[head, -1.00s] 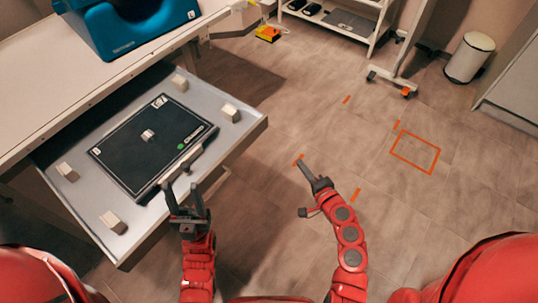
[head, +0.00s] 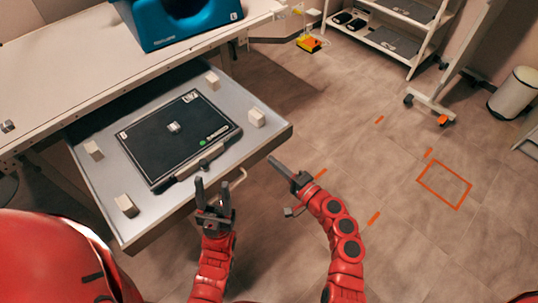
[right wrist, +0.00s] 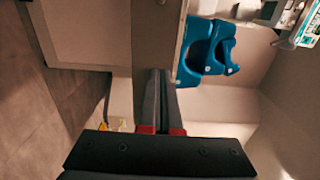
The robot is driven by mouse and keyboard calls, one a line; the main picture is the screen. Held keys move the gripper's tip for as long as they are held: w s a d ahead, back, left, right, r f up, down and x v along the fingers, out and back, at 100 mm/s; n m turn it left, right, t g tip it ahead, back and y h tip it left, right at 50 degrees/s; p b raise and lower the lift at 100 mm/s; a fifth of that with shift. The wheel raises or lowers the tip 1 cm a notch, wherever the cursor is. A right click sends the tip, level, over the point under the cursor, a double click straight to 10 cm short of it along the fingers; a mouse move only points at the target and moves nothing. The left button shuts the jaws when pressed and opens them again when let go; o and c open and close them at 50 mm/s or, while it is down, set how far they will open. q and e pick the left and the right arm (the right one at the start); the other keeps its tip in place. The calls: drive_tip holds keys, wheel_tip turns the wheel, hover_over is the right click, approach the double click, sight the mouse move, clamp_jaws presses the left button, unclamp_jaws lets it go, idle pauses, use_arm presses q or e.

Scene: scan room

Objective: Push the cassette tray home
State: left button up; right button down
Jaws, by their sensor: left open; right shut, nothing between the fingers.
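The cassette tray (head: 150,222), a grey drawer-like tray, stands pulled out from under the white table in the head view. A black cassette (head: 165,150) with a handle on its near edge lies on it, between several pale blocks. A thin pale handle (head: 240,178) shows at the tray's front edge. My left gripper (head: 212,186) is open and empty, close to the tray's front edge; I cannot tell whether it touches. My right gripper (head: 272,160) is shut and empty, beyond the front edge near the tray's right corner. Its shut fingers (right wrist: 161,75) also show in the right wrist view.
The white table (head: 80,60) carries a teal headrest-like piece (head: 180,18), which also shows in the right wrist view (right wrist: 207,45). A wheeled stand (head: 430,105), a shelf rack (head: 390,40) and a white bin (head: 513,92) stand at the right.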

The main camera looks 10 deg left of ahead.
sight(262, 151)
drive_tip(key=shift+x, duration=1.5)
drive_tip(key=shift+w, duration=0.1)
